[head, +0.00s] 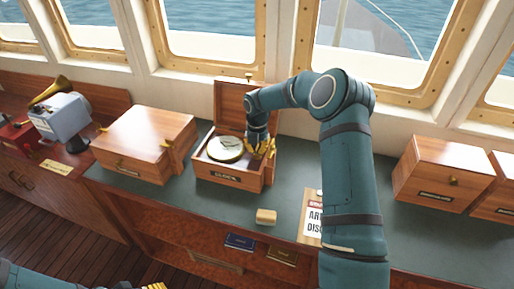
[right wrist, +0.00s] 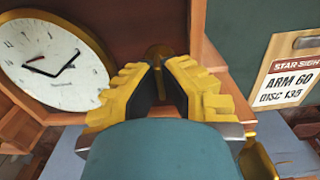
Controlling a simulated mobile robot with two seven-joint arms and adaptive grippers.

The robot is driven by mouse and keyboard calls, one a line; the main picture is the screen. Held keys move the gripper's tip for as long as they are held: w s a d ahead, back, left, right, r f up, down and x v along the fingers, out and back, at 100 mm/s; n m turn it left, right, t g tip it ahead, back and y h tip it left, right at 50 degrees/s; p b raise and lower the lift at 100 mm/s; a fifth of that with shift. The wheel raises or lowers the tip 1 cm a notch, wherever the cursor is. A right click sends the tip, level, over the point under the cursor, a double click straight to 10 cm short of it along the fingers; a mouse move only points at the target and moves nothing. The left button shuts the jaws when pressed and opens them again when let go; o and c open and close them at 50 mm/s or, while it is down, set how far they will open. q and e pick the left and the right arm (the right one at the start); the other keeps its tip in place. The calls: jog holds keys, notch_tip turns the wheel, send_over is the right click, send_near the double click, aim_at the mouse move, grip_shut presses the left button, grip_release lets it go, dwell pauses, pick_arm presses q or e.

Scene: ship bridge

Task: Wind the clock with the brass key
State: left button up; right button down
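The clock (head: 226,148) has a round white dial and lies in an open wooden box (head: 212,178) with a "CLOCK" plate. Its dial (right wrist: 52,60) fills the left of the right wrist view. My right gripper (head: 262,147) is at the right side of this box, beside the dial. In the right wrist view its fingertips (right wrist: 159,68) are close together, with a narrow gap. A small round brass piece (right wrist: 159,52), perhaps the key, shows at the tips; I cannot tell whether they grip it.
A closed wooden box (head: 140,135) stands left of the clock box, another (head: 440,172) at the right. A small tan block (head: 266,216) and a sign (head: 312,215) lie in front. A brass-horned device (head: 60,112) stands far left. Green counter shows between them.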

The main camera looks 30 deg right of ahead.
jog(key=shift+s+f+n, duration=0.1)
jog(key=shift+n, duration=0.2)
jog(key=c, duration=1.1)
grip_release()
jog(key=shift+c, duration=0.2)
notch_tip(320, 180, up, 12)
